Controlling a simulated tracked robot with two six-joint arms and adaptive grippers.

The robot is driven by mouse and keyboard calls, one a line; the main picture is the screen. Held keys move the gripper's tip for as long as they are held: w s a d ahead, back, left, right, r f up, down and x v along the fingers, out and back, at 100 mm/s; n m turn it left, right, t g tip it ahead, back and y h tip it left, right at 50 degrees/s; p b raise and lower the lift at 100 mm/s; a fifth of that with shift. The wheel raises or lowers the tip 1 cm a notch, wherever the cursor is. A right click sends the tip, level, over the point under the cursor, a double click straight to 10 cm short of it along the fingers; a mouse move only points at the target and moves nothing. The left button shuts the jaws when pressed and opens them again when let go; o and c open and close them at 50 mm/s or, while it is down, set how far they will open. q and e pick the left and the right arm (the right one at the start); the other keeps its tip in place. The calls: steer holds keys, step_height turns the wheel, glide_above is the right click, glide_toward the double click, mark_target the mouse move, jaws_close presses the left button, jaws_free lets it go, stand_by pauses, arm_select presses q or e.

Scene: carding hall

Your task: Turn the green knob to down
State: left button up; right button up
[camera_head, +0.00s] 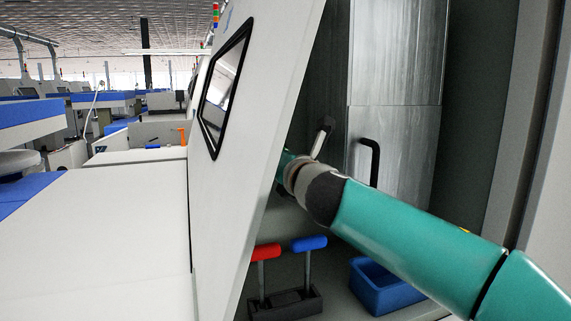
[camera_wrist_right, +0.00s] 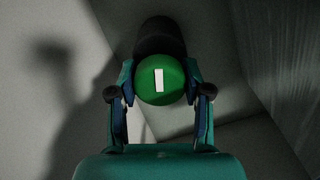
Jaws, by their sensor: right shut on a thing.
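The green knob (camera_wrist_right: 146,82) shows in the right wrist view, round, with a white bar mark that stands nearly upright on its face. A dark round base sits behind it. My right gripper (camera_wrist_right: 160,92) has a finger on each side of the knob and is shut on it. In the head view my right arm reaches in from the right, behind the edge of the open white door. The knob and the right gripper's fingers are hidden there. My left gripper is not in either view.
A white door (camera_head: 262,100) with a dark-framed window stands at the left of the opening. Inside are a metal panel with a black handle (camera_head: 370,160), a red lever (camera_head: 264,251), a blue lever (camera_head: 309,243) and a blue bin (camera_head: 385,288).

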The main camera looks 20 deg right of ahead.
steer(key=m+b, duration=0.1)
steer(key=m, duration=0.3)
steer(key=shift+f+m, duration=0.15)
steer(key=shift+m, duration=0.25)
steer(key=m+b, duration=0.2)
steer(key=m, duration=0.1)
steer(key=shift+m, duration=0.3)
steer(key=m+b, duration=0.2)
steer(key=m, duration=0.5)
steer(key=shift+w+f+b, duration=0.1)
steer(key=shift+f+b, duration=0.05)
steer(key=shift+b, duration=0.2)
steer(key=m+b, duration=0.1)
steer(key=m, duration=0.2)
steer(key=shift+f+m, duration=0.1)
steer(key=shift+m, duration=0.3)
steer(key=m+b, duration=0.1)
steer(key=m, duration=0.2)
steer(key=shift+m, duration=0.3)
steer(key=m+b, duration=0.1)
steer(key=m, duration=0.3)
steer(key=shift+m, duration=0.3)
steer(key=shift+m+b, duration=0.5)
steer(key=shift+m, duration=1)
steer(key=shift+r, duration=0.2)
